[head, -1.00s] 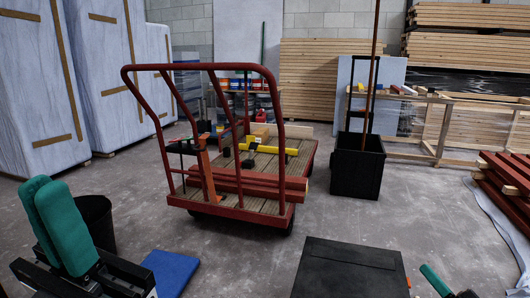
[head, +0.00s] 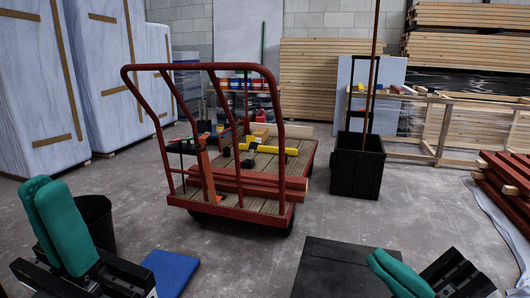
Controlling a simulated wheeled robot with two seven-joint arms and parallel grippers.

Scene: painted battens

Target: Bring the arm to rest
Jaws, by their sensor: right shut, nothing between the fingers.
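My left gripper (head: 42,192) stands at the lower left, its two green fingers pointing up and lying together with nothing visible between them. My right gripper (head: 381,262) is at the lower right, its green fingers shut, empty and pointing up and to the left. The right fingers overlap the right edge of a black flat-topped box (head: 335,268) in the picture; I cannot tell the gap between them. The lower parts of both grippers are dark, and the right one is cut off by the bottom edge.
A red cart (head: 240,207) with red battens (head: 262,181) on its deck stands in the middle. A black bin (head: 358,168) holds upright pieces at its right. A blue mat (head: 170,272) and a dark bucket (head: 97,222) are near my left gripper. Grey floor is clear between.

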